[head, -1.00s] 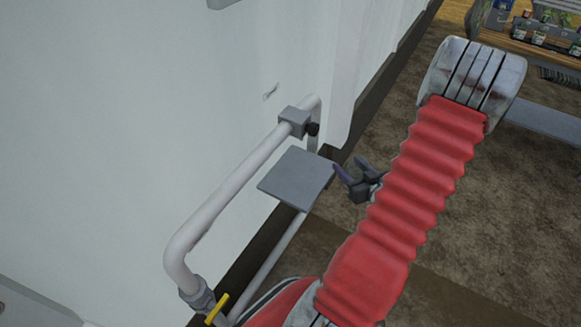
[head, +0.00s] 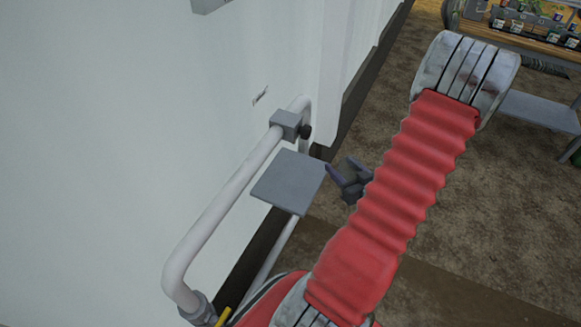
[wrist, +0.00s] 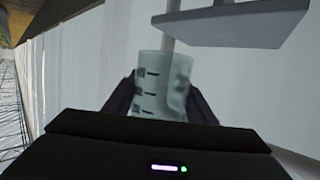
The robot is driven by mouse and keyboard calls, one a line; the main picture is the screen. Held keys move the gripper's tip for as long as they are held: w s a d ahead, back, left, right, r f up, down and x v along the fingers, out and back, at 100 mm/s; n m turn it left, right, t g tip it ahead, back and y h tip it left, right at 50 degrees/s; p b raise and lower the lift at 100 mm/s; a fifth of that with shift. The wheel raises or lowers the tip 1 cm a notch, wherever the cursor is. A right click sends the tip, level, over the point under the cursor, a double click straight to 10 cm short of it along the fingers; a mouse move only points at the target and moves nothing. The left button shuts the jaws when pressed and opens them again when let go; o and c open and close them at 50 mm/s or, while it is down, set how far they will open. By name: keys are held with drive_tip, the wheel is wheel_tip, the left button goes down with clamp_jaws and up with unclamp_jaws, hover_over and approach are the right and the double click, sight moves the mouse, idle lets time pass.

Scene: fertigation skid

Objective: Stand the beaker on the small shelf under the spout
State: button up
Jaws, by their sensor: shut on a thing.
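The beaker (wrist: 160,85) is clear with dark marks on its side. In the wrist view it sits between the two dark fingers of my gripper (wrist: 165,100), which is shut on it. The small shelf (head: 289,181) is a flat grey plate beside the white pipe; its edge and underside (wrist: 235,27) show above and to the right of the beaker in the wrist view. In the head view my gripper (head: 347,180) is just right of the shelf, partly behind my red arm. The beaker cannot be made out there. I cannot clearly identify the spout.
A white pipe (head: 222,208) runs along the pale wall, with a grey clamp block (head: 286,124) and dark knob near its far end. A yellow handle (head: 223,317) is at the near end. A bench with small items (head: 530,32) stands far right. Brown floor is open between.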

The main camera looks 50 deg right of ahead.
drive_tip(key=shift+w+a+f, duration=0.55)
drive_tip(key=shift+w+a, duration=0.3)
drive_tip(key=shift+w, duration=2)
drive_tip(key=shift+w+a+f, duration=0.6)
drive_tip(key=shift+w+a, duration=0.2)
drive_tip(key=shift+w, duration=2.05)
drive_tip(key=shift+w+a+f, duration=0.55)
drive_tip(key=shift+w+a, duration=0.3)
drive_tip(key=shift+w, duration=2)
drive_tip(key=shift+f, duration=1.25)
drive_tip(key=shift+w+f, duration=0.15)
drive_tip(key=shift+f, duration=0.4)
drive_tip(key=shift+f, duration=0.1)
drive_tip(key=o, duration=1.1)
drive_tip(key=shift+c, duration=0.2)
